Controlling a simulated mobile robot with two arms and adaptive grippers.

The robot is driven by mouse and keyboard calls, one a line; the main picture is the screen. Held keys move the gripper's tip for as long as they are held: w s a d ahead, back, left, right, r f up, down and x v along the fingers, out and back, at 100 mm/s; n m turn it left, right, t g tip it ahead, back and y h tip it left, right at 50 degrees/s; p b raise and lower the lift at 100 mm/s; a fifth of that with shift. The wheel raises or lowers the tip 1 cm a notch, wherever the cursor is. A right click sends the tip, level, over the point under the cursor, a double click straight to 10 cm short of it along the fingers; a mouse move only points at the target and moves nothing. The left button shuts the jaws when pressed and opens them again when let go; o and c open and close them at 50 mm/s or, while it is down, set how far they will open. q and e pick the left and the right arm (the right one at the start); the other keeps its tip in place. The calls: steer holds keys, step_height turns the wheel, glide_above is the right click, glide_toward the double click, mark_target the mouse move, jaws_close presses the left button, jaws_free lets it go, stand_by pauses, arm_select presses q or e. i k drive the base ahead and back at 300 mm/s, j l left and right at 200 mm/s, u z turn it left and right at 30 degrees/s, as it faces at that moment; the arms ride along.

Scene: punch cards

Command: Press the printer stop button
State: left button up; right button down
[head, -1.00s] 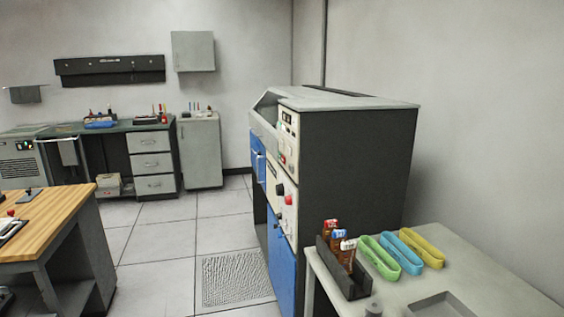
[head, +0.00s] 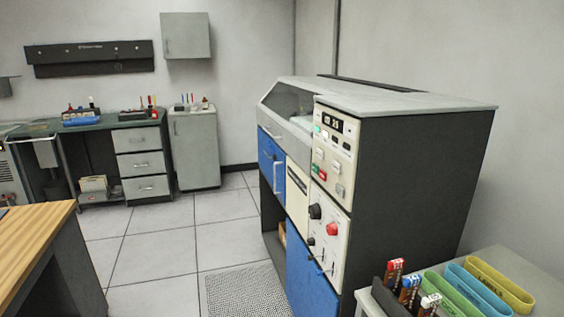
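The printer (head: 420,180) is a large dark-sided cabinet with a grey top and blue and cream front panels, right of centre. Its upper control panel (head: 345,135) faces left and has a small display (head: 333,123). Below the display are small green and white buttons and a red button (head: 322,176). A lower panel carries a black knob (head: 315,211) and a round red knob or button (head: 332,229). The labels are too small to read, so I cannot tell which one is the stop button. Neither of my grippers is in view.
A side table (head: 540,285) with marker-like items and green, blue and yellow loops stands at the lower right, close to the printer. A wooden-topped bench (head: 35,245) is at the lower left. Tiled floor (head: 160,240) between bench and printer is clear, with a textured mat (head: 245,290).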

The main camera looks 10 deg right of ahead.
mark_target(323, 175)
steer(key=i+j, duration=0.2)
steer(key=i, duration=0.15)
steer(key=i+j+u, duration=0.1)
steer(key=i, duration=0.25)
steer(key=i+j, duration=0.3)
steer(key=i+u, duration=0.05)
